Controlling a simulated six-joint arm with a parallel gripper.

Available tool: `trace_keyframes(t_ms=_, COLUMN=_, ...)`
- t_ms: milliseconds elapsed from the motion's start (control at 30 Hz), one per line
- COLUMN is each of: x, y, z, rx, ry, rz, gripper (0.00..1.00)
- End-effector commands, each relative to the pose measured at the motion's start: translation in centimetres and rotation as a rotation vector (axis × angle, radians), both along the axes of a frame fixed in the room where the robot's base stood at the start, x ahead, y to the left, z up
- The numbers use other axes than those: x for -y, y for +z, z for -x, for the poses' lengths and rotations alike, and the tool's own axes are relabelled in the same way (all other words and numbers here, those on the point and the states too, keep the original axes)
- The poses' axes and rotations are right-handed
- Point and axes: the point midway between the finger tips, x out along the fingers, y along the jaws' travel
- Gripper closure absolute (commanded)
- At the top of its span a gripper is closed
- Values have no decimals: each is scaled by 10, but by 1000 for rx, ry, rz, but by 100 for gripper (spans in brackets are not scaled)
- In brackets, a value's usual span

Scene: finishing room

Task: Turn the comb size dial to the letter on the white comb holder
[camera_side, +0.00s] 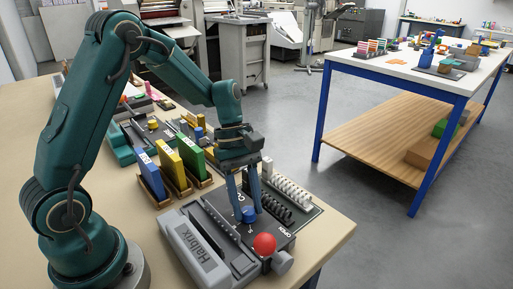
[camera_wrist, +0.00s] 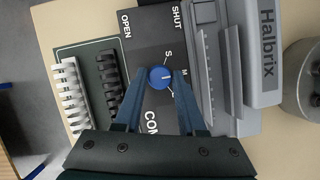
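The comb size dial is a round blue knob (camera_wrist: 160,77) with a white pointer line, on the dark panel of the grey Halbrix machine. In the wrist view, S and M show beside it. A third letter is partly hidden by my right-hand finger. The pointer looks turned toward M. My gripper (camera_wrist: 160,72) points down with one finger on each side of the dial, seemingly with narrow gaps. The dial also shows in the side view (camera_side: 249,214) by my fingertips. A white comb (camera_wrist: 70,95) lies beside a black comb (camera_wrist: 111,80); I cannot read a letter on its holder.
A red ball knob (camera_side: 265,243) stands near the dial at the machine's front. Blue, yellow and green upright pieces (camera_side: 172,165) stand in wooden holders left of my gripper. The table's front edge is close to the machine. A second table (camera_side: 420,75) stands apart at right.

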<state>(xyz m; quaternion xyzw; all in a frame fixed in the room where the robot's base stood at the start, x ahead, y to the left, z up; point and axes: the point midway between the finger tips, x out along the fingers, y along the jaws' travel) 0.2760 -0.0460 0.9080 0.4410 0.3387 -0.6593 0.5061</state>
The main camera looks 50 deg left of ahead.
Motion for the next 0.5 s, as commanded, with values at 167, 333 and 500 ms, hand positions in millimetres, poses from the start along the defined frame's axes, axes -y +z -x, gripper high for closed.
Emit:
trace_keyframes(t_ms=167, x=0, y=0, z=0, rx=-1, ry=-1, rz=0, gripper=100)
trace_keyframes(t_ms=333, x=0, y=0, z=0, rx=1, ry=-22, rz=0, gripper=100)
trace_keyframes(t_ms=500, x=0, y=0, z=-1, rx=1, ry=-91, rz=0, gripper=100)
